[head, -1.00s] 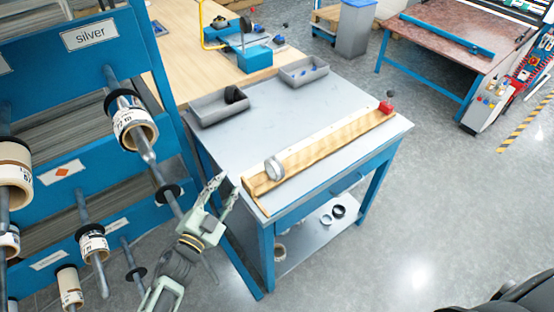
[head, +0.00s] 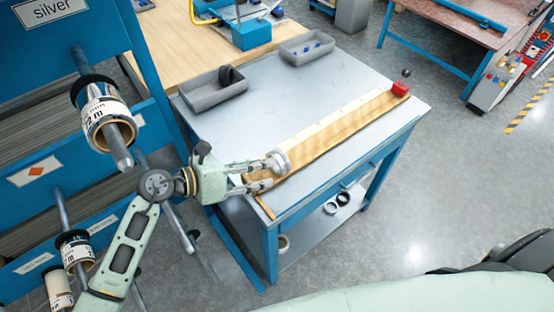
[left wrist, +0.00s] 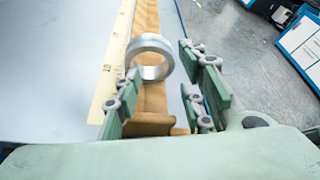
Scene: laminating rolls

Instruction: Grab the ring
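The silver ring (head: 279,161) stands on edge at the near left end of the wooden measuring board (head: 335,126) on the grey table. In the left wrist view the ring (left wrist: 151,57) sits just ahead of the fingertips, roughly between their lines and nearer the left finger. My left gripper (head: 270,172) is open at that end of the board, its fingers pointing at the ring; the left wrist view shows a wide gap between the fingers (left wrist: 162,88). I cannot tell whether a finger touches the ring. My right gripper is not in view.
A blue rack with rolls on pegs (head: 103,118) stands close at the left. Two grey bins (head: 212,92) (head: 307,49) lie at the table's back. A red block (head: 400,88) is at the board's far end. Dark rings (head: 337,204) lie on the lower shelf.

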